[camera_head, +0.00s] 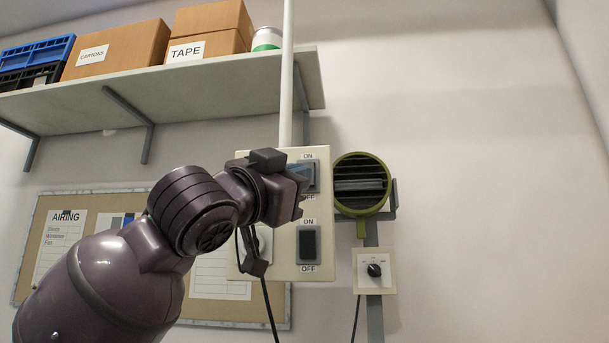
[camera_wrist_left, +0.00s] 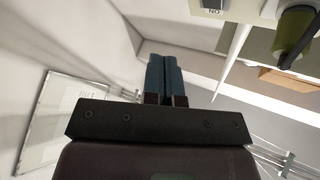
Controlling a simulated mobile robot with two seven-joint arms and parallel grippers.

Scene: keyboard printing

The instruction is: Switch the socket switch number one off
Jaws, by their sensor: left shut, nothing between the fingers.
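A beige switch panel (camera_head: 319,215) is on the wall with two dark rocker switches, one above the other, each marked ON above and OFF below. The upper switch (camera_head: 311,177) is partly hidden behind my left gripper (camera_head: 300,172). The lower switch (camera_head: 308,245) is in clear view. No number shows on either. My left gripper is shut and empty, its bluish fingertips in front of the upper switch; I cannot tell if they touch it. In the left wrist view the fingers (camera_wrist_left: 166,80) are together, and part of the panel (camera_wrist_left: 238,10) shows at the top edge. My right gripper is not in view.
A green round fan (camera_head: 361,184) and a dial box (camera_head: 374,270) are right of the panel. A black plug (camera_head: 254,266) with a cable sits at its lower left. A shelf (camera_head: 200,83) with boxes is above, a notice board (camera_head: 25,250) at left.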

